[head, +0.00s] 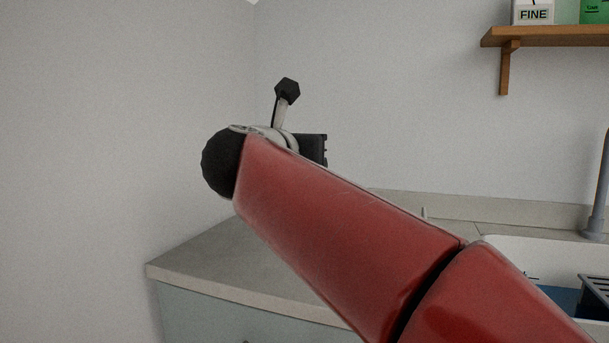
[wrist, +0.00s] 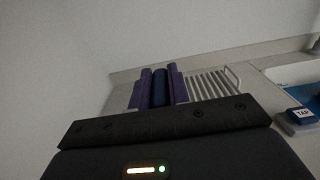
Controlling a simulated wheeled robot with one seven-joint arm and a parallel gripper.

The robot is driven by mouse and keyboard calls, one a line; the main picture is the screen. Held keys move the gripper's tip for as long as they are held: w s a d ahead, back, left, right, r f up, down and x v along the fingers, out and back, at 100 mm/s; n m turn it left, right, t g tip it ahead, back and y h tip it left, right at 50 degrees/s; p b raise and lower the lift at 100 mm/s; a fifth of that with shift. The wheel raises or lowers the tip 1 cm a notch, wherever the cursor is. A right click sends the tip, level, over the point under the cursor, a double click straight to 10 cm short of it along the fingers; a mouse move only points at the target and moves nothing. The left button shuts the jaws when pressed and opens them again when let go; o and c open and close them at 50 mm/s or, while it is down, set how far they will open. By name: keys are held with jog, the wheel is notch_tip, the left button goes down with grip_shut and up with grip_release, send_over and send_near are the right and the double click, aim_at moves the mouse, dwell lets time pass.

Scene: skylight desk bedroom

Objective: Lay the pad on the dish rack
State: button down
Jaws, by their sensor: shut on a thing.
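In the wrist view, my gripper (wrist: 160,74) shows two purple fingers reaching away from its dark body. It is shut on a dark blue piece, which I take to be the pad (wrist: 160,88). The dish rack (wrist: 208,84), a pale rack of parallel bars, lies on the counter just beyond and to the right of the fingers. The fingers and pad overlap its left part in the picture. I cannot tell the height of the pad above the rack. In the head view my red arm hides the rack and the pad.
The counter (head: 205,262) meets the walls at a corner. A white sink (head: 510,254) with a grey tap (head: 599,190) is on the right. A blue block marked TAP (wrist: 301,117) sits near the sink. A wooden shelf (head: 550,37) hangs on the wall at upper right.

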jog(key=shift+w+r, duration=0.1)
jog(key=shift+r, duration=0.5)
jog(key=w+d+r+p, duration=0.2)
jog(key=w+d+p, duration=0.1)
jog(key=w+d, duration=1.65)
jog(key=f+b, duration=0.2)
jog(key=f, duration=0.2)
jog(key=s+d+f+b, duration=0.1)
jog(key=f+b, duration=0.1)
jog(key=f, duration=0.3)
jog(key=s+d+f+b, duration=0.1)
jog(key=f+b, duration=0.1)
jog(key=f, duration=0.3)
jog(key=shift+b, duration=0.4)
jog(key=shift+f+b, duration=1.55)
jog(key=shift+f, duration=1.05)
jog(key=shift+f, duration=0.1)
jog(key=c, duration=1.8)
grip_release()
jog(key=shift+f, duration=0.1)
jog(key=o, duration=0.5)
